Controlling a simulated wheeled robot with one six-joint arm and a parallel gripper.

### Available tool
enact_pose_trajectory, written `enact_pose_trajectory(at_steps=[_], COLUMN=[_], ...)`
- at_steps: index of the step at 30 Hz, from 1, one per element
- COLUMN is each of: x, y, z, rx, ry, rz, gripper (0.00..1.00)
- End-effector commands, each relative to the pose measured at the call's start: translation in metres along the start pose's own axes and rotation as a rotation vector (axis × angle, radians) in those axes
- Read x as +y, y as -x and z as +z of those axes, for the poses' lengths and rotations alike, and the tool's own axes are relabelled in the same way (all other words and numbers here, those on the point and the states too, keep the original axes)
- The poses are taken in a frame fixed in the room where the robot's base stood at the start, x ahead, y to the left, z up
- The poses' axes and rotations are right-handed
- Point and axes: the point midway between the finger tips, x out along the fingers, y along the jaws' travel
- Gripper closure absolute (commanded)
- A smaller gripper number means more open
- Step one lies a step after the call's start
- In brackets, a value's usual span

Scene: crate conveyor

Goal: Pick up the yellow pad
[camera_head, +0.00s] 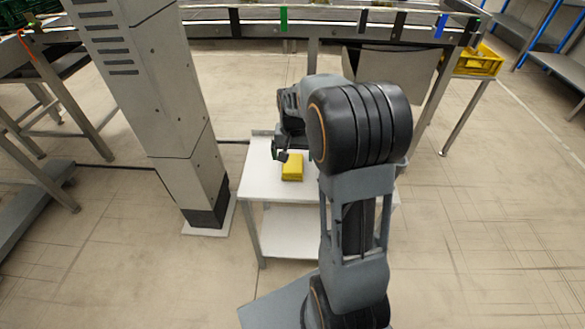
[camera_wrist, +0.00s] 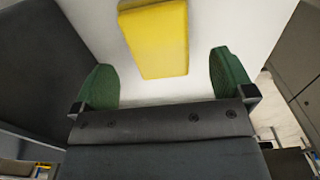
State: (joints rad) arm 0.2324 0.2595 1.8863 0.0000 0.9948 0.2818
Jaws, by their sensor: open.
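The yellow pad (camera_head: 292,168) lies on top of the small white table (camera_head: 262,185) in the head view. In the wrist view the yellow pad (camera_wrist: 156,40) shows at the top, ahead of the space between the two green fingers. My gripper (camera_wrist: 165,80) is open and empty. In the head view my gripper (camera_head: 281,154) is beside the pad, on its upper left, and partly hidden by my arm. The wrist view shows no contact between the fingers and the pad.
A grey column (camera_head: 160,110) stands left of the table. A conveyor (camera_head: 240,28) runs across the back. A yellow crate (camera_head: 474,66) is at the back right. A metal bench (camera_head: 60,95) stands at the left. The floor at the right is clear.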

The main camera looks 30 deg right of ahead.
Motion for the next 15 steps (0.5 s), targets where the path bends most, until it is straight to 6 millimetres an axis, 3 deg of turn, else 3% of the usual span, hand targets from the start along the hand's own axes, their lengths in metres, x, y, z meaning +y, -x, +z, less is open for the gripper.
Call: enact_pose_trajectory(at_steps=[9,15], x=[0.001,0.001], y=[-0.043,-0.047], z=[0.002,0.001], rx=[-0.003,-0.001], ry=[0.000,0.000], rz=[0.001,0.000], gripper=[0.00,0.00])
